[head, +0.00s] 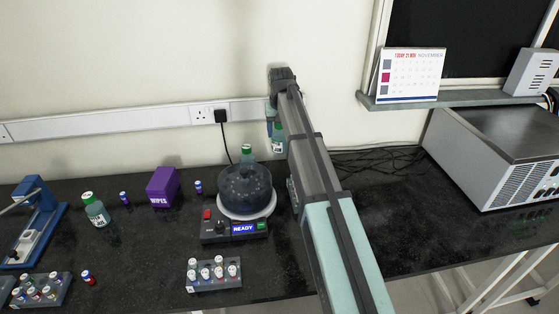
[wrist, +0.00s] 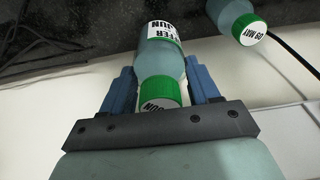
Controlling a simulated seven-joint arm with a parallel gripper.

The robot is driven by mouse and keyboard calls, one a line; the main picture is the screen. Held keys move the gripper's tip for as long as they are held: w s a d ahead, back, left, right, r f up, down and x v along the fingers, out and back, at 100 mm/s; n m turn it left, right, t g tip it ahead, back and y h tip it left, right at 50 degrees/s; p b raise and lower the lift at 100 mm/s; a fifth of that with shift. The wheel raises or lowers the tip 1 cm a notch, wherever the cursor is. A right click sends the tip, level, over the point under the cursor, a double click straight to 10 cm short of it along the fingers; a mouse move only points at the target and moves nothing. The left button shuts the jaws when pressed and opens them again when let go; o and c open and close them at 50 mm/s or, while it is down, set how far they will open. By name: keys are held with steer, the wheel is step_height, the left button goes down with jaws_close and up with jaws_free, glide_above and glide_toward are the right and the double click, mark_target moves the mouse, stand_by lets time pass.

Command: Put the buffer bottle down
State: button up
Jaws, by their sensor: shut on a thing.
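The buffer bottle (wrist: 162,55) has a green cap and a white label with partly readable lettering. It stands between the blue fingers of my gripper (wrist: 160,78) in the wrist view, and the gripper is shut on it. In the head view the bottle (head: 278,142) hangs under my gripper (head: 275,118), behind the round device and close to the back wall. My arm partly hides it. I cannot tell whether its base touches the black bench (head: 150,245).
A second green-capped bottle (head: 247,152) stands behind the round dark-lidded device (head: 246,185); its cap also shows in the wrist view (wrist: 248,28). A third bottle (head: 96,212), a purple box (head: 162,187) and a vial rack (head: 213,275) are nearby. Black cables (head: 375,160) lie right of my arm.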

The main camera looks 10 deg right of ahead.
mark_target(279, 150)
step_height(279, 150, down, 9)
stand_by(0.5)
steer(key=o, duration=1.2)
steer(key=shift+f, duration=0.1)
steer(key=r, duration=0.4)
steer(key=s+r, duration=0.1)
steer(key=r, duration=0.7)
steer(key=shift+s, duration=0.4)
